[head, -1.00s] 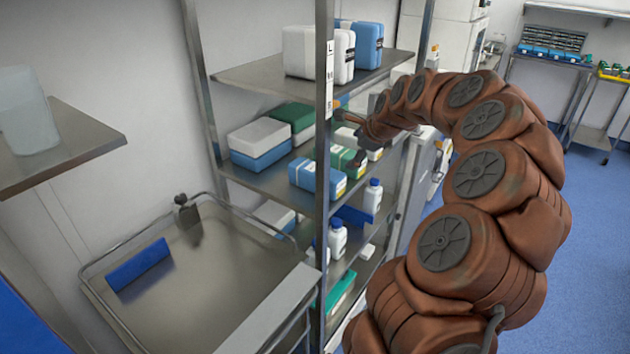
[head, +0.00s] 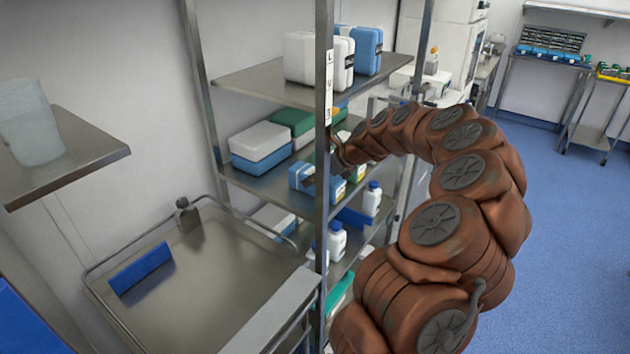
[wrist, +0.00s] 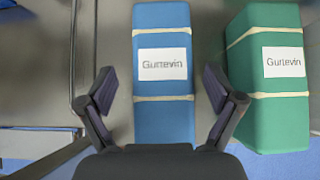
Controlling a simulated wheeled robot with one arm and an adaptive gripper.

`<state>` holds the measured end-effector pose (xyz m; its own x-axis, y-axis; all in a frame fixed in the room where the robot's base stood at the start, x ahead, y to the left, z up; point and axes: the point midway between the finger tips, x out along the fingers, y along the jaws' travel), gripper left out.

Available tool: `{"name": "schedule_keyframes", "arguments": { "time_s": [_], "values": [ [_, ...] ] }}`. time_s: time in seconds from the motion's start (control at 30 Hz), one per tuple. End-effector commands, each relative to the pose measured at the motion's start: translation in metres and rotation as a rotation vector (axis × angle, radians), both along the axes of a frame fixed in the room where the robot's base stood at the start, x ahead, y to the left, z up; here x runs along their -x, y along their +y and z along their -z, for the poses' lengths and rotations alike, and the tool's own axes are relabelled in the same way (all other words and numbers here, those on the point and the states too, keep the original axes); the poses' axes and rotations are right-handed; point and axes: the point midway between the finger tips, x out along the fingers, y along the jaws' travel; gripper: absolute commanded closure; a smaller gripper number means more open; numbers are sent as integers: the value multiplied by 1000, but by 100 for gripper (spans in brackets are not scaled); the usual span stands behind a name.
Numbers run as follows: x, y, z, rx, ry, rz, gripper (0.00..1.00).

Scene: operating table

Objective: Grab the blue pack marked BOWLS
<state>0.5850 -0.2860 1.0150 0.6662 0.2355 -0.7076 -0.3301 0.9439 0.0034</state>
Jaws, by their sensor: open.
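A blue pack (wrist: 163,118) with a white label and two pale bands lies in the middle of the wrist view. Its label looks like "Guntevin"; I do not read BOWLS on it. My gripper (wrist: 160,88) is open, one finger to each side of this pack, with nothing held. I cannot tell whether the fingers are above it or down beside it.
A green pack (wrist: 268,110) lies close to the right of the blue one. A shelf post (head: 323,120) stands in front. White-and-blue boxes (head: 260,146) sit further left on the shelf (head: 262,182). White bottles (head: 371,198) stand lower. The upper shelf (head: 270,85) is overhead.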

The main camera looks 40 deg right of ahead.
Motion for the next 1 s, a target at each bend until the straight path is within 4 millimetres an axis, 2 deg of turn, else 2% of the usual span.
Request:
{"name": "schedule_keyframes", "arguments": {
  "time_s": [0.2, 0.53, 1.0],
  "values": [
    [-18, 5, 13, 1, -1, 0, 8],
    [-21, 5, 19, 4, -2, 1, 8],
    [-21, 5, 19, 2, -2, 1, 56]
  ]
}}
